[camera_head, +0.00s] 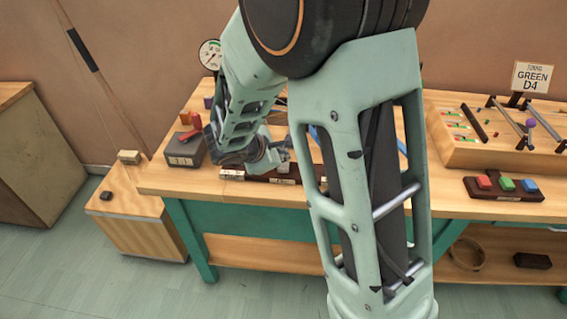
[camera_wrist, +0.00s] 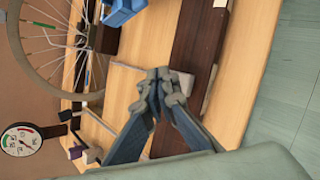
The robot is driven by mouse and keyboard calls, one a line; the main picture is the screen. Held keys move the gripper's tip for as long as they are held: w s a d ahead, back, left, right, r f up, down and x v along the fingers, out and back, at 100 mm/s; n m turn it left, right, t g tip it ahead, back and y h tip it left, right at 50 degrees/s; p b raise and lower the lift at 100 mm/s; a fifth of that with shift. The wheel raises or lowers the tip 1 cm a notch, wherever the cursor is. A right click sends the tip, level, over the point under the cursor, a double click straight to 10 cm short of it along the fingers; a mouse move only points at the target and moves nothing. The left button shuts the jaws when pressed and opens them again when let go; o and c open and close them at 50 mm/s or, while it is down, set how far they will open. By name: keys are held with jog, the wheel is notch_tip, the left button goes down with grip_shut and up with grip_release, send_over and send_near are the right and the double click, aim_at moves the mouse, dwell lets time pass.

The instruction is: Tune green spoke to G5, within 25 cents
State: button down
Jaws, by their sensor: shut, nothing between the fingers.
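The bicycle wheel (camera_wrist: 78,42) shows in part at the upper left of the wrist view. A green piece (camera_wrist: 40,24) lies across its upper part, apparently on a spoke. My gripper (camera_wrist: 163,82) is shut and empty, right of the wheel and over the bench. A dark wooden strip (camera_wrist: 195,45) runs close beyond its fingertips; I cannot tell if they touch. In the head view, my arm hides most of the wheel area. A sign (camera_head: 532,77) reads "GREEN D4". A round dial gauge (camera_head: 210,54) also shows in the wrist view (camera_wrist: 20,140).
A grey box with a red lever (camera_head: 186,150) stands at the bench's left. Red, green and blue buttons sit on a dark base (camera_head: 480,195) at right, before a wooden board with rods (camera_head: 470,155).

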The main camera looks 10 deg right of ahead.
aim_at(283, 166)
jog(key=shift+r+p, duration=1.85)
jog(key=shift+r, duration=0.65)
dwell(0.5)
